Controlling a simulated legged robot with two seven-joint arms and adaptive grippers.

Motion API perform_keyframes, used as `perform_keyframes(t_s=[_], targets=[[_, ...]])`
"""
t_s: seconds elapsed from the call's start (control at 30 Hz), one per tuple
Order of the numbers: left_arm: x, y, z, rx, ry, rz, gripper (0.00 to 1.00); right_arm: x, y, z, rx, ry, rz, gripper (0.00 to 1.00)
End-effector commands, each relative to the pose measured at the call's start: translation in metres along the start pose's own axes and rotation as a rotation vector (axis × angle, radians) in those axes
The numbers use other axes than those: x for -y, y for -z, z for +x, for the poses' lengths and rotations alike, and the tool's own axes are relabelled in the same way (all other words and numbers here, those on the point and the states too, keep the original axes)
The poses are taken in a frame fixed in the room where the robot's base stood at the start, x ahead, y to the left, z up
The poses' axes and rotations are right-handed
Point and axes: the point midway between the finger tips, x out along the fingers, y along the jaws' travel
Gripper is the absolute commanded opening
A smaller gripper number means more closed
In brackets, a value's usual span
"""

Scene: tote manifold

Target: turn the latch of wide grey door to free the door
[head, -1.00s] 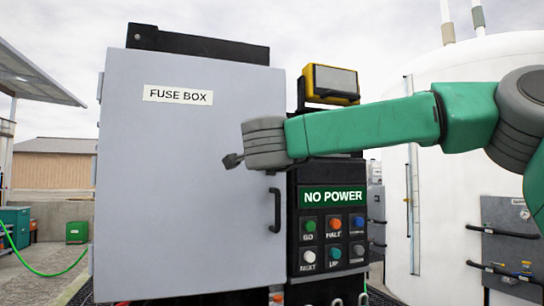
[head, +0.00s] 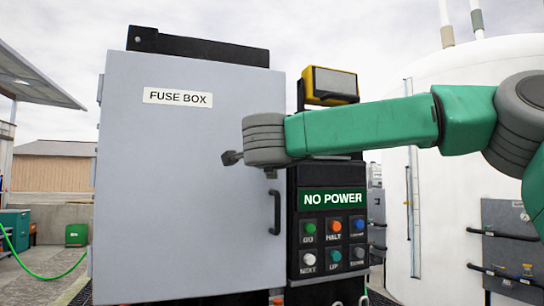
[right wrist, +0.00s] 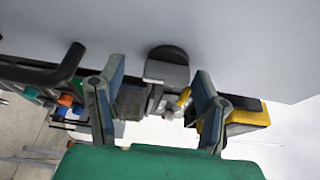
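The wide grey door (head: 185,220) carries a FUSE BOX label and stands shut across the box front. In the right wrist view, the latch (right wrist: 167,71) is a grey block with a dark rounded end against the door (right wrist: 240,45). My right gripper (right wrist: 160,76) is open, with one finger on each side of the latch; whether either finger touches it I cannot tell. In the head view my right wrist covers the latch and most of the gripper, at the door's right edge above the black handle (head: 276,212). My left gripper is not in view.
A button panel (head: 333,245) with a NO POWER sign stands right of the door, below a yellow-framed device (head: 331,85). The black handle also shows in the right wrist view (right wrist: 62,72). A white tank (head: 450,75) stands behind on the right. Open yard lies left.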

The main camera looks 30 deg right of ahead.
Motion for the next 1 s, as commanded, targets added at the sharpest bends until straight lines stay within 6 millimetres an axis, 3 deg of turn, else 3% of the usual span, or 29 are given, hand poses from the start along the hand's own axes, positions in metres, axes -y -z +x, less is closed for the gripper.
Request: perform_keyframes(t_s=[0.33,0.7,1.0], targets=[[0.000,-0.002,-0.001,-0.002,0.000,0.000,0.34,0.004,0.000,-0.011,0.002,0.006,0.002,0.59],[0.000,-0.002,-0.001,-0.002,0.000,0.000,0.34,0.002,0.000,-0.085,0.002,0.005,-0.001,0.59],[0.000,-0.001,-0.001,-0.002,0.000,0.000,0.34,-0.001,0.000,-0.116,0.000,0.001,0.000,0.59]])
